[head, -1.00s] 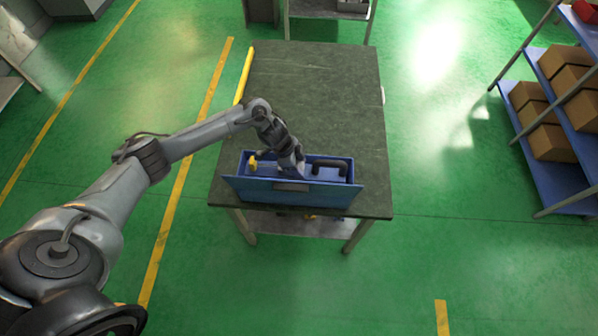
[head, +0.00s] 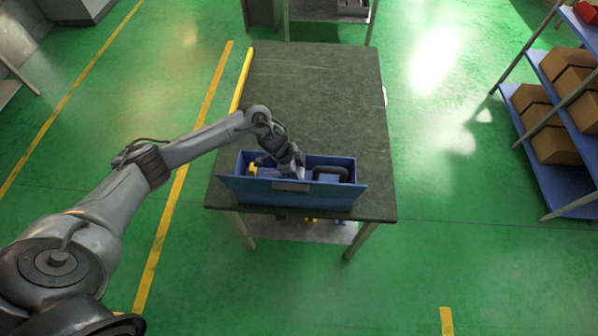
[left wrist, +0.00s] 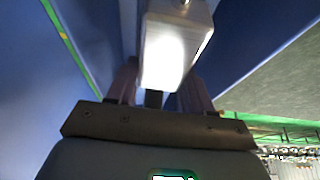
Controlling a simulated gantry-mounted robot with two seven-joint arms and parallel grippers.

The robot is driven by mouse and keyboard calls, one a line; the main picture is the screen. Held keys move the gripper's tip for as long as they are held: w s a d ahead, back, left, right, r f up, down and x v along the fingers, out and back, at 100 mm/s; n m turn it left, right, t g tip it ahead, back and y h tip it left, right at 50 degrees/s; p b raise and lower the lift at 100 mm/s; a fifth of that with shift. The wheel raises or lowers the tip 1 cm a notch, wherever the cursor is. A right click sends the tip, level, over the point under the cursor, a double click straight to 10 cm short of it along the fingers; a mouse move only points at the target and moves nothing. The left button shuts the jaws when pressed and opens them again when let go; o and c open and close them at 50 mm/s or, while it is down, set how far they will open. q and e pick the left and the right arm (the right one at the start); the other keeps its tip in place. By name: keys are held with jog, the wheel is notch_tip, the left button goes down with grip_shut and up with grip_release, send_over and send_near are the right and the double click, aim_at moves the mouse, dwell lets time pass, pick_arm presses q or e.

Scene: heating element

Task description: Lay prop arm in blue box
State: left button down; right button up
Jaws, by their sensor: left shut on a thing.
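The blue box (head: 325,195) stands on the front part of the table, open at the top. My left gripper (head: 292,172) reaches down into its middle; the fingertips are partly hidden by the arm and the front wall. In the left wrist view my left gripper (left wrist: 158,90) is shut on a pale metal piece (left wrist: 176,45), probably the prop arm, with blue walls on both sides. A small yellow part (head: 252,169) shows at the left inside the box, and a black bent tube (head: 331,172) at the right. My right gripper is not in view.
The dark table top (head: 320,95) behind the box is clear. A yellow bar (head: 241,80) runs along its left edge. A blue shelf rack (head: 560,180) with cardboard boxes stands at the right. A lower shelf (head: 300,230) with small yellow parts shows under the table.

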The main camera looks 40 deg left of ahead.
pick_arm(q)
jog(key=shift+f, duration=0.45)
jog(key=shift+c, duration=2.3)
grip_release()
jog(key=shift+r, duration=0.45)
jog(key=v, duration=1.2)
jog(key=shift+p, duration=0.35)
jog(key=shift+r, duration=0.1)
